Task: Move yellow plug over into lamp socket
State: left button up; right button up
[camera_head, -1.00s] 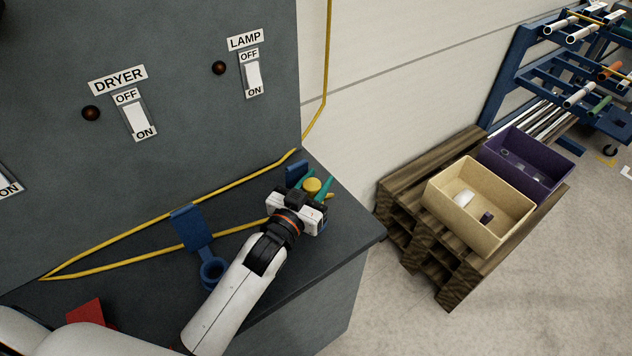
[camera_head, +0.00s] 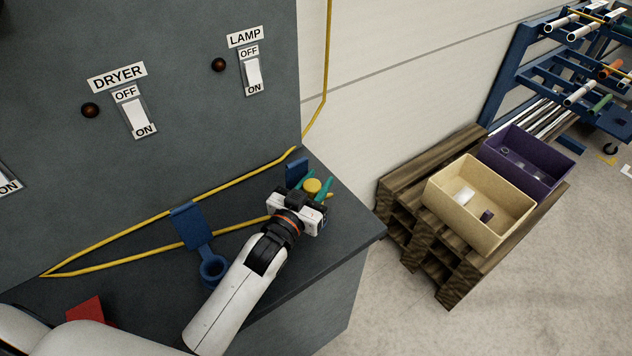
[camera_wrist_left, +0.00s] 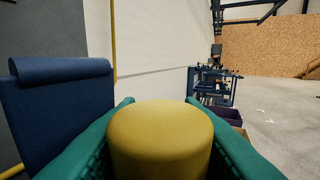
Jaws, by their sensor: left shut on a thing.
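The yellow plug (camera_head: 312,186) is between the green fingers of my left gripper (camera_head: 314,185), which is shut on it at the right end of the grey ledge. In the left wrist view the plug (camera_wrist_left: 160,138) fills the lower middle between the fingers. A blue flap (camera_head: 297,171) stands right behind the gripper; it also shows at the left of the wrist view (camera_wrist_left: 58,115). The socket under this flap is hidden by my gripper, so I cannot tell whether the plug is seated in it. My right gripper is not in view.
An open, empty blue socket (camera_head: 213,268) with a raised flap is left of my forearm. A red flap (camera_head: 86,312) is further left. A yellow cable (camera_head: 150,226) runs along the ledge. LAMP (camera_head: 254,76) and DRYER (camera_head: 138,118) switches are on the panel. Bins stand right.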

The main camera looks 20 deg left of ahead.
pick_arm(q)
jog(key=shift+f+b, duration=0.9)
jog(key=shift+f, duration=0.6)
jog(key=o, duration=1.1)
jog(key=b+v, duration=0.2)
jog(key=v, duration=0.8)
jog(key=shift+s+a+f, duration=0.1)
jog(key=shift+s, duration=0.25)
jog(key=shift+s+a, duration=0.15)
jog(key=shift+s, duration=0.5)
